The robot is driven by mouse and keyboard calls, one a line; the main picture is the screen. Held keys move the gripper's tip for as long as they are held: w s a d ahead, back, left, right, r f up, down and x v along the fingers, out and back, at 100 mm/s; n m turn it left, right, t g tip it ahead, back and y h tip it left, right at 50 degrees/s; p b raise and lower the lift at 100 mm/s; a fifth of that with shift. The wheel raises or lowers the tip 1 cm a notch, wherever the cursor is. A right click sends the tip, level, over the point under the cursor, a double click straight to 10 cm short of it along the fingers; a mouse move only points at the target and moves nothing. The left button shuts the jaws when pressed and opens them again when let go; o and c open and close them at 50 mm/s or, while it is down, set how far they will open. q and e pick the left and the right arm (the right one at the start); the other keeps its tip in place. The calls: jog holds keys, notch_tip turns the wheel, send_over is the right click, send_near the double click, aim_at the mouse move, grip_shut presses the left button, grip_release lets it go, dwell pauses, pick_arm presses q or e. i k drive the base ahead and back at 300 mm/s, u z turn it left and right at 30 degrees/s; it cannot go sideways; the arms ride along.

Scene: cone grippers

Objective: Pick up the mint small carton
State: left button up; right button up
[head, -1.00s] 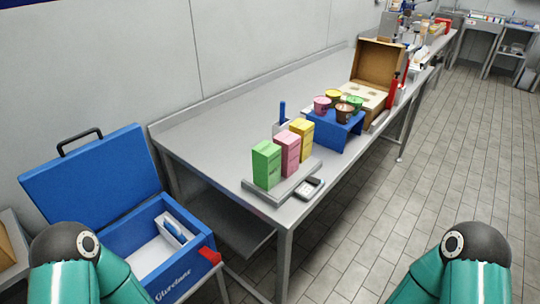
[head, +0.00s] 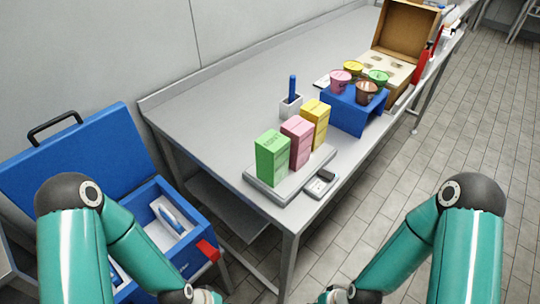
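The mint small carton is the green box (head: 272,158) at the near left end of a row on a grey tray (head: 262,183) near the table's front corner. A pink carton (head: 298,143) stands just behind it to the right, and a yellow carton (head: 316,124) beyond that. My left arm comes in at the lower left and my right arm at the lower right. Only the wrist parts show at the bottom edge, so the fingers of both grippers are out of view. Both arms are below the tray, away from the cartons.
A small device (head: 320,184) lies at the tray's right. A blue stand (head: 352,109) holds several tubs, with an open cardboard box (head: 408,27) behind. A white holder (head: 290,106) stands behind the cartons. An open blue cooler (head: 182,196) is at left. The table's left rear is clear.

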aim_at(272, 150)
jog(key=u, duration=1.15)
jog(key=i, duration=0.15)
jog(key=z, duration=3.15)
jog(key=k, duration=0.45)
jog(key=u, duration=0.55)
jog(key=i, duration=0.15)
jog(key=u, duration=0.2)
